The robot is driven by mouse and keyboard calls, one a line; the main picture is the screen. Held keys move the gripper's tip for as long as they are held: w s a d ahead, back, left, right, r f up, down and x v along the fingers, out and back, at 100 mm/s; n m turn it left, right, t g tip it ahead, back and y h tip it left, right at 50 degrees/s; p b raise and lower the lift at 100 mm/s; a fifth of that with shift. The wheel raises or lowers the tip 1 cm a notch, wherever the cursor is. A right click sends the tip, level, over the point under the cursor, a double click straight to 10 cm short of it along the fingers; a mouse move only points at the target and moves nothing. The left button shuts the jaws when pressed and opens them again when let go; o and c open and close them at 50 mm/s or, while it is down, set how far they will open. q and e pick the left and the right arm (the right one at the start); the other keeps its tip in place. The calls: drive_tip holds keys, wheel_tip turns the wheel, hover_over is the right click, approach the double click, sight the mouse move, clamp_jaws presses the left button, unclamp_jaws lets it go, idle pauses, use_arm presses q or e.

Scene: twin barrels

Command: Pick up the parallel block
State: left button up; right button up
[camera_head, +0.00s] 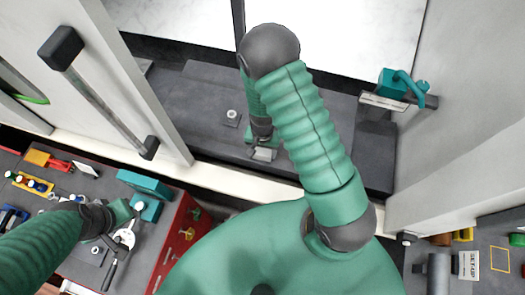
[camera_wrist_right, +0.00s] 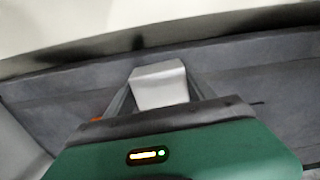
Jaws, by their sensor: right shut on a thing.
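The parallel block is a silvery grey block (camera_wrist_right: 160,86) between the two fingers of my right gripper in the right wrist view. My right gripper (camera_wrist_right: 160,95) is shut on it. In the head view the right arm reaches into the machine, and the right gripper (camera_head: 264,148) is small there with the block (camera_head: 263,155) at its tip. Whether the block touches the dark surface under it is unclear. My left gripper (camera_head: 128,222) is over the tool cart at the left, and its fingers are too small to read.
A dark machine bed (camera_head: 190,95) lies between pale door panels, one with a black-ended handle (camera_head: 105,108). A small round fitting (camera_head: 232,115) stands on the bed. A teal vise-like tool (camera_head: 398,85) is at right. The red tool cart (camera_head: 178,228) carries several tools. Another bench is lower right.

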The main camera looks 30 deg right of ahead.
drive_tip(key=shift+d, duration=0.1)
clamp_jaws()
drive_tip(key=shift+w+r, duration=0.15)
drive_tip(key=shift+r, duration=0.05)
